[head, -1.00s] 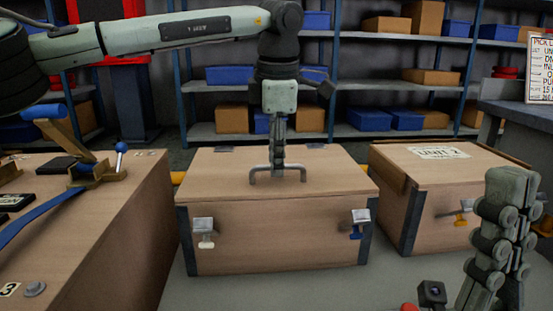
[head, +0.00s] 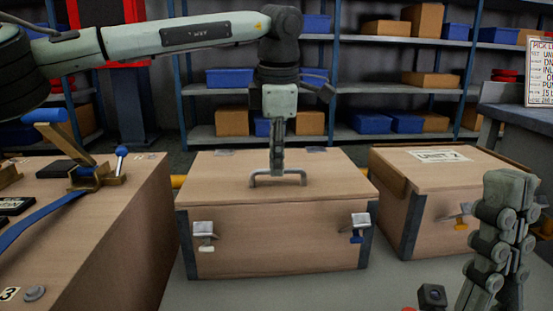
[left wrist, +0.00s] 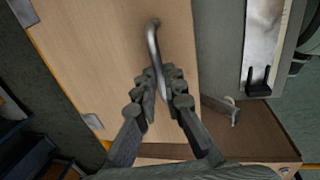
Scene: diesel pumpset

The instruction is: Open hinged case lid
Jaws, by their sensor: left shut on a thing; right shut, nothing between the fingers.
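The wooden case (head: 275,240) stands in the middle of the head view. Its lid (head: 220,175) lies flat on the body with no visible gap. A grey bar handle (head: 298,173) rises from the lid; it also shows in the left wrist view (left wrist: 153,40). My left gripper (head: 276,172) points down and is shut on this handle. In the left wrist view its fingers (left wrist: 165,78) meet at the bar. Two latches sit on the front, a left one (head: 203,229) and a right one (head: 360,220). My right gripper (head: 508,185) is shut, empty and raised at the lower right.
A second labelled case (head: 440,175) stands close on the right. A wooden crate (head: 120,230) with a blue-handled lever is on the left. Shelves (head: 350,135) with blue and cardboard boxes stand behind. The space above the lid is clear except for my left arm.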

